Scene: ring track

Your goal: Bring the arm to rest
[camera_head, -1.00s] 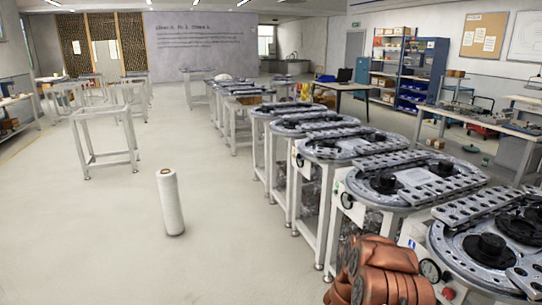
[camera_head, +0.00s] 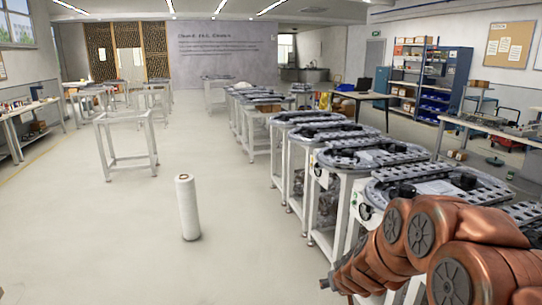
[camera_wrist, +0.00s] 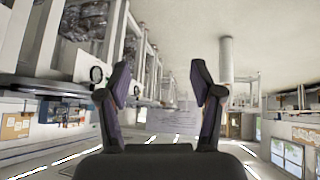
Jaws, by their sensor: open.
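My copper-coloured arm (camera_head: 430,240) fills the lower right of the head view, bent in front of the nearest ring-track tables. Its gripper end is not clear there. In the wrist view my gripper (camera_wrist: 161,78) has its two dark fingers spread wide, with nothing between them. The wrist picture is upside down, with the floor at the top and the ceiling lights at the bottom. The fingers appear clear of the tables, which show to the left.
A row of ring-track tables (camera_head: 372,153) runs along the right. A white upright roll (camera_head: 187,208) stands on the floor in front, left of the row. An empty white frame (camera_head: 126,140) stands farther left. Floor between is free.

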